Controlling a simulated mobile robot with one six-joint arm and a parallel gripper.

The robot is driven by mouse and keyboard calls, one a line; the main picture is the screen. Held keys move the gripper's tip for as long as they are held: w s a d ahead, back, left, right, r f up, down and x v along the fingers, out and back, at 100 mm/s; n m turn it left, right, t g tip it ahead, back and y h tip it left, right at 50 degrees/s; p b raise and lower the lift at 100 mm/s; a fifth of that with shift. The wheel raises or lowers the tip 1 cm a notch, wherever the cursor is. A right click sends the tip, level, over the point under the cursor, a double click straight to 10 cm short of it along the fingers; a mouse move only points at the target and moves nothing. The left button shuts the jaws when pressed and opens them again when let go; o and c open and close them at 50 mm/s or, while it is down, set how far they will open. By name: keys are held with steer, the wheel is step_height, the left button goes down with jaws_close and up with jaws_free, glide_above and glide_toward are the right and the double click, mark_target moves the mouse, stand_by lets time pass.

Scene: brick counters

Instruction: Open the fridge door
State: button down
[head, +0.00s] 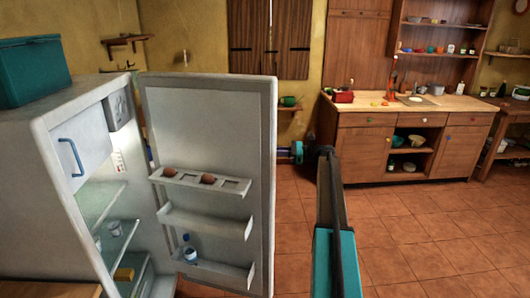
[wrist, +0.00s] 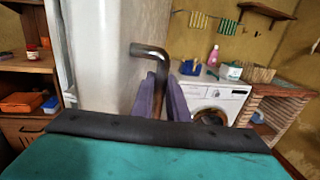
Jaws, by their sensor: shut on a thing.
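The fridge (head: 60,150) stands at the left in the head view. Its door (head: 262,110) is swung wide open, with its inner side and racks facing me. In the wrist view the white outer side of the door (wrist: 108,45) shows, with a dark metal handle (wrist: 148,50) on it. My gripper (wrist: 160,88) is shut on this handle, its purple fingers on either side of the bar. In the head view my arm reaches to the door's far side, and the gripper and handle are hidden behind the door.
The door racks hold eggs (head: 207,179) and a bottle (head: 189,248). A teal box (head: 32,72) sits on top of the fridge. A wooden counter (head: 410,103) stands at the back right. Tiled floor (head: 420,225) is clear. The wrist view shows a washing machine (wrist: 222,100).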

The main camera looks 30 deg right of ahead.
steer(key=shift+w+a+r, duration=0.1)
steer(key=shift+w+a, duration=0.1)
steer(key=shift+a, duration=0.2)
steer(key=c, duration=2)
jaws_free()
steer(key=shift+d, duration=0.15)
